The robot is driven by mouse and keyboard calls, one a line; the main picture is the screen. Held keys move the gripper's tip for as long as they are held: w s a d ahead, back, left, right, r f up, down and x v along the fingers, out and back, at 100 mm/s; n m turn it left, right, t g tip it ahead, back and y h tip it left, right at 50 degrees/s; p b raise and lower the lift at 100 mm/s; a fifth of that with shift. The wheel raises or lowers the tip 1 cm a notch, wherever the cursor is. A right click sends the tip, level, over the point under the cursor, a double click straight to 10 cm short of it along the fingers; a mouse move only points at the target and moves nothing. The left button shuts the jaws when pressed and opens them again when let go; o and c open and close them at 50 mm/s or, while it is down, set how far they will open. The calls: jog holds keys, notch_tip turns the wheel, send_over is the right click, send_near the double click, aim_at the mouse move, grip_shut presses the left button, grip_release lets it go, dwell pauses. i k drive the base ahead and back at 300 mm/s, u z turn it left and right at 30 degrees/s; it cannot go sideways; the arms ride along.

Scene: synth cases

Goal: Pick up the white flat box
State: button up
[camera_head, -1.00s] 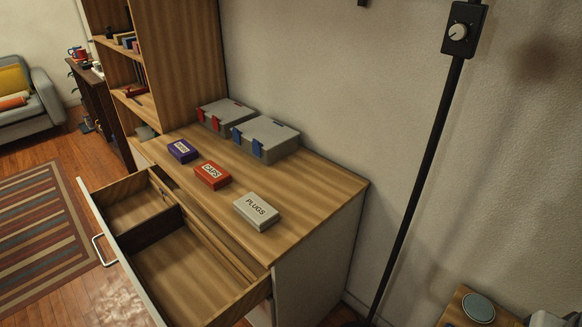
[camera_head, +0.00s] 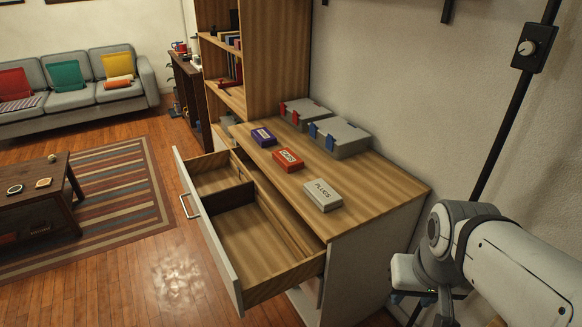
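The white flat box (camera_head: 323,195), labelled PLUGS, lies flat on the wooden top of the dresser (camera_head: 388,195), near its front edge. A red box (camera_head: 288,160) labelled CAPS and a small purple box (camera_head: 263,137) lie in a row behind it to the left. My arm shows at the lower right, beside the dresser's right end and apart from the white box. My gripper is not clearly seen; the frame and the arm hide it.
The dresser's top drawer (camera_head: 231,259) is pulled open and looks empty, with a divider. Two grey cases (camera_head: 341,137) stand against the wall. A black lamp pole (camera_head: 507,113) rises at the right. A coffee table (camera_head: 38,207) stands far left.

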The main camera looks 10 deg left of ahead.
aim_at(325, 198)
jog(key=u, duration=0.1)
jog(key=i, duration=1)
